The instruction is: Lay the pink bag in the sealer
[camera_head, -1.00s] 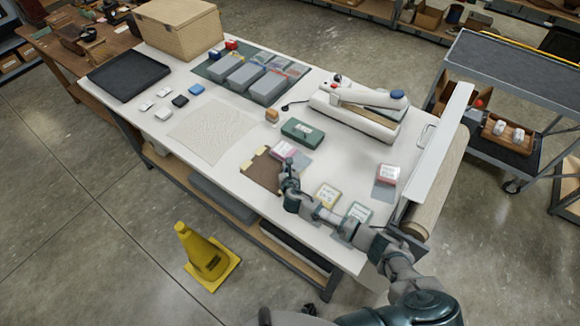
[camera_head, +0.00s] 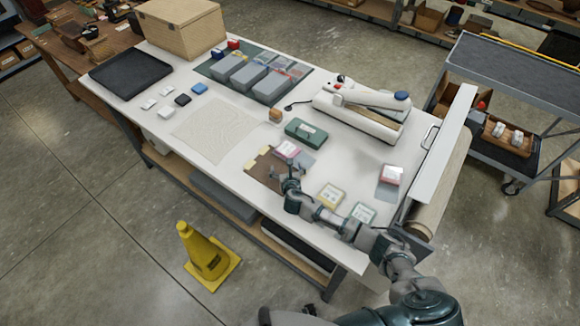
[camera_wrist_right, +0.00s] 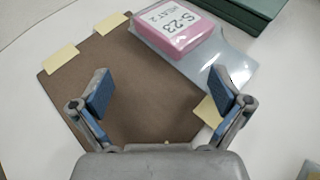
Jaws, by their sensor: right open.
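The pink bag (camera_head: 288,149) lies on the white table, partly over a brown board. In the right wrist view, the bag (camera_wrist_right: 175,34) is a clear pouch around a pink block whose label reads "S-23 HEAT 2". My right gripper (camera_head: 291,176) is open and empty, just on the near side of the bag. In the wrist view its fingers (camera_wrist_right: 161,90) stand apart above the brown board, with the bag beyond them. The sealer (camera_head: 360,112), a long white device with a blue knob, stands farther back on the table. My left gripper is not in view.
The brown board (camera_wrist_right: 120,95) has pale yellow tabs. A dark green box (camera_head: 306,132) lies between the bag and the sealer. A red bagged block (camera_head: 391,175) and two labelled packs (camera_head: 330,195) lie nearby. A paper roll (camera_head: 440,185) stands at the right edge.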

